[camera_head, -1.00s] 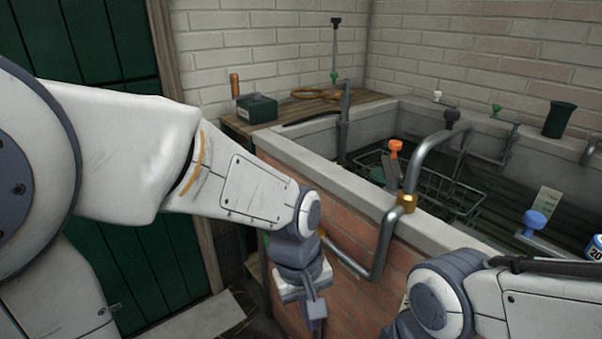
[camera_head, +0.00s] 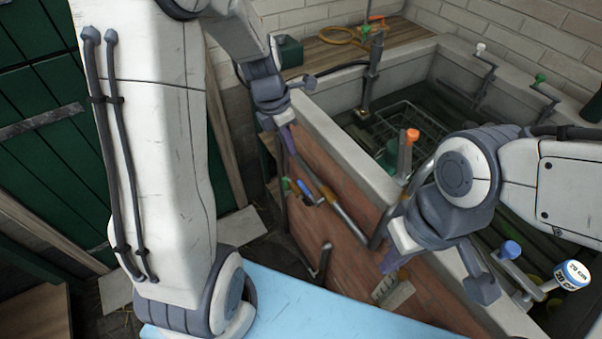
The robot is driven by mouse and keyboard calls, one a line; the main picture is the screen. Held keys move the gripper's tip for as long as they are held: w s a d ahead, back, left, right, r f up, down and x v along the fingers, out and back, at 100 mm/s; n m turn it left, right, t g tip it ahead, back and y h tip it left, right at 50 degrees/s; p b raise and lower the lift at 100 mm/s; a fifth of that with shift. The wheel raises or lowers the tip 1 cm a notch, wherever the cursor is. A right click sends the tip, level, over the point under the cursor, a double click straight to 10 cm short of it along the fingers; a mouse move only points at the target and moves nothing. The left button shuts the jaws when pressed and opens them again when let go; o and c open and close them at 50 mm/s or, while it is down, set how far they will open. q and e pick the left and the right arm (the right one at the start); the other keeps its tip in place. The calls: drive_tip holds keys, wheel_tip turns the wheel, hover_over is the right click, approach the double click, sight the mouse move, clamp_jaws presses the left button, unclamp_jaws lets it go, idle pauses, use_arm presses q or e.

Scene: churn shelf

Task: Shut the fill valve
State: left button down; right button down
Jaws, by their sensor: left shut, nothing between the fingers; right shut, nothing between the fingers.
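I cannot tell for sure which fitting is the fill valve. A grey pipe (camera_head: 345,213) runs along the outside of the brick trough wall, with small green and blue levers (camera_head: 303,190) on it. An orange-topped handle (camera_head: 407,148) stands inside the trough rim. My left gripper (camera_head: 289,138) points down beside the wall's far outer corner, above the levers in the picture, shut and empty. My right gripper (camera_head: 390,263) points down in front of the wall, shut and empty. My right arm hides part of the rim and the bent pipe.
The trough rim (camera_head: 345,150) surrounds dark water with a wire basket (camera_head: 405,125). A blue knob (camera_head: 510,250) and a white-and-blue gauge (camera_head: 571,275) sit at the near right. A wooden bench (camera_head: 370,45) stands behind. A light blue surface (camera_head: 300,300) lies in front.

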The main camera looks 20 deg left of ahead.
sight(301, 184)
use_arm(q)
drive_tip(key=b+x, duration=0.3)
drive_tip(key=x, duration=1.1)
drive_tip(key=shift+s+b, duration=0.1)
drive_tip(key=shift+b, duration=0.25)
drive_tip(key=shift+a+f, duration=0.15)
drive_tip(key=shift+f, duration=0.05)
drive_tip(key=shift+a+f+p, duration=0.1)
drive_tip(key=shift+f+p, duration=0.15)
drive_tip(key=shift+p, duration=0.05)
